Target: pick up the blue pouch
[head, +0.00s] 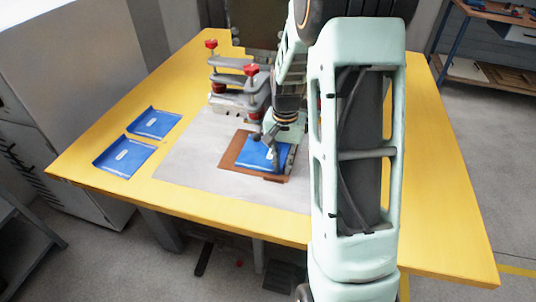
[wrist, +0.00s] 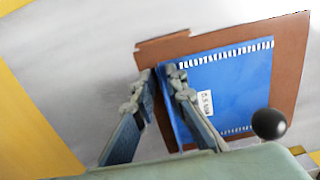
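The blue pouch (head: 258,152) lies on a brown board on the table, below my gripper (head: 278,148). In the wrist view the pouch (wrist: 232,90) is flat, with white stitched marks along two edges and a small white label. My gripper (wrist: 160,78) is at the pouch's left edge there, one finger over the pouch side and the other over the board side. The fingers are close together with a narrow gap between the tips. Whether the fingertips touch the pouch is unclear.
The brown board (wrist: 289,80) lies on a grey mat (head: 190,165) on a yellow table (head: 430,200). Two more blue pouches (head: 154,122) (head: 124,157) lie at the left. Red-knobbed clamps (head: 252,72) stand just behind the board. A black ball knob (wrist: 268,123) is close by at right.

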